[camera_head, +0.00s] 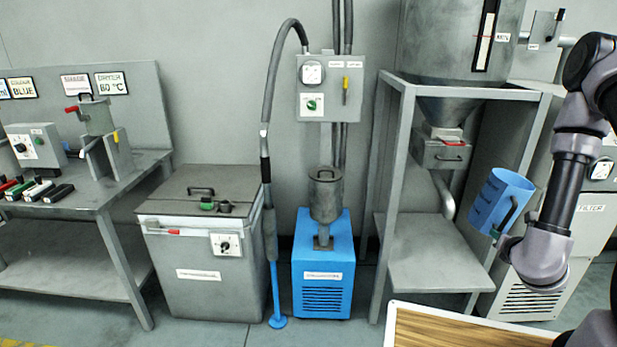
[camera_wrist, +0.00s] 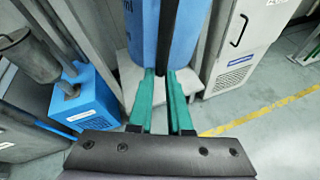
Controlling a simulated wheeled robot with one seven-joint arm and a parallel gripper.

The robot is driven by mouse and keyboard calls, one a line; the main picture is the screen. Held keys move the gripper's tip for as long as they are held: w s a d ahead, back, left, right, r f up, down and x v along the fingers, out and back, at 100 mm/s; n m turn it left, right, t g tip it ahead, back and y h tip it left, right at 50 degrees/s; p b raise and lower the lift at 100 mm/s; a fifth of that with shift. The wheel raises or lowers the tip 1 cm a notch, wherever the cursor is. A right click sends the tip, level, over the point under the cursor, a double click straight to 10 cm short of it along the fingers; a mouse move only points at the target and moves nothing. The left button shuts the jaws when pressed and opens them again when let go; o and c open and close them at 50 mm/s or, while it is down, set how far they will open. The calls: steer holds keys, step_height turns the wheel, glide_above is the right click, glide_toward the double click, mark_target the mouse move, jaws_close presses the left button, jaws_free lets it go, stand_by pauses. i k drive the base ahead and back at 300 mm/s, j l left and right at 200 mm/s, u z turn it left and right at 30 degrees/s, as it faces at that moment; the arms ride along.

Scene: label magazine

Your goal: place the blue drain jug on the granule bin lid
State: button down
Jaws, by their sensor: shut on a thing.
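The blue drain jug (camera_head: 493,200) is at the right of the head view, off the ground in front of the grey stand, and looks slightly tilted. In the wrist view the blue jug (camera_wrist: 143,45) fills the top middle. My gripper (camera_wrist: 161,76) has its green fingers shut on the jug's dark handle. In the head view the fingers are mostly hidden by my wrist. The granule bin appears to be the grey box at left centre; its flat lid (camera_head: 175,203) carries a bar handle and a small green and dark fitting. The jug is well to the right of it.
A blue unit (camera_head: 322,285) with a grey canister and a hose with a blue foot (camera_head: 277,321) stand between bin and stand. The stand's lower shelf (camera_head: 430,265) is bare. A wooden-topped surface (camera_head: 450,330) is at the front. Much of the lid is clear.

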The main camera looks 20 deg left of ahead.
mark_target(218, 177)
steer(key=i+j+u, duration=0.1)
steer(key=u, duration=0.3)
steer(key=i+j+u, duration=0.1)
steer(key=u, duration=0.3)
steer(key=i+j+u, duration=0.1)
steer(key=u, duration=0.3)
steer(key=i+j+u, duration=0.1)
steer(key=u, duration=0.3)
steer(key=i+j, duration=0.15)
steer(key=i, duration=0.8)
steer(key=i+j, duration=0.2)
steer(key=i, duration=0.7)
